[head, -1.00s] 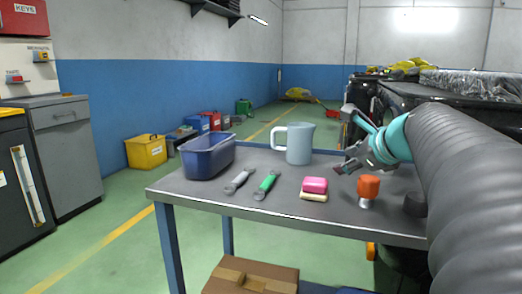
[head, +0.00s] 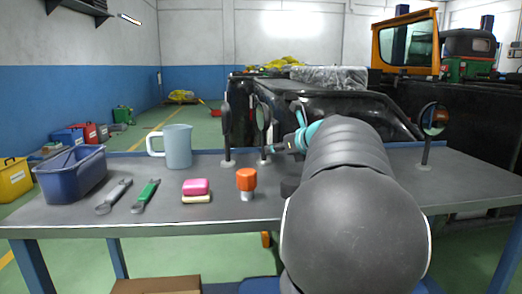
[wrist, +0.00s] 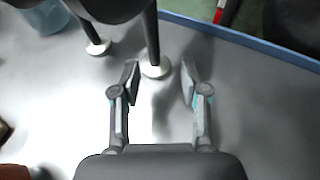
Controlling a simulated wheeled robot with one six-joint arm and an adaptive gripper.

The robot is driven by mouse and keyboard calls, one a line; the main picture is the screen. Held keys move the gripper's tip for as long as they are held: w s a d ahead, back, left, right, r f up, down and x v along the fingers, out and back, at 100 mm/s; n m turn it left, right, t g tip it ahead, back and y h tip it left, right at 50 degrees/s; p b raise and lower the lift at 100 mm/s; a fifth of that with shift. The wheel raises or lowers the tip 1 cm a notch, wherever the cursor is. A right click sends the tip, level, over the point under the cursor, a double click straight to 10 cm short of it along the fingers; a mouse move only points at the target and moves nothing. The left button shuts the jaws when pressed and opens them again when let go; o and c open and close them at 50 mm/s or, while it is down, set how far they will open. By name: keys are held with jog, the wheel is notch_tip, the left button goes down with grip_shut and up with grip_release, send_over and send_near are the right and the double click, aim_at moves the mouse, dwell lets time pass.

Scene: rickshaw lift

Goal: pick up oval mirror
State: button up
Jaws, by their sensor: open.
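The oval mirror (head: 263,118) appears to be the middle one of three standing mirrors, an upright dark-framed mirror on a thin stem with a small round base. Its stem (wrist: 153,40) and pale base (wrist: 156,70) show in the wrist view; its head is cut off or dark at the top. My gripper (head: 274,149) is low beside the stem in the head view. In the wrist view my gripper (wrist: 160,82) is open and empty, with the base seen between its fingertips. Whether the stem is inside the jaws or just beyond them I cannot tell.
A dark mirror (head: 226,125) stands close left, its base (wrist: 98,46) also in the wrist view. A round mirror (head: 434,120) stands far right. The jug (head: 178,147), orange-topped object (head: 246,181), pink block (head: 196,187), tools and blue bin (head: 70,178) lie left.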

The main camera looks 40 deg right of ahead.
aim_at(264, 160)
jog(key=shift+a+b+x, duration=0.15)
jog(key=shift+a+x, duration=0.05)
jog(key=shift+x, duration=1.45)
jog(key=shift+a+b+x, duration=0.15)
jog(key=shift+a+x, duration=0.1)
jog(key=shift+x, duration=1.4)
jog(key=shift+r, duration=0.1)
grip_shut()
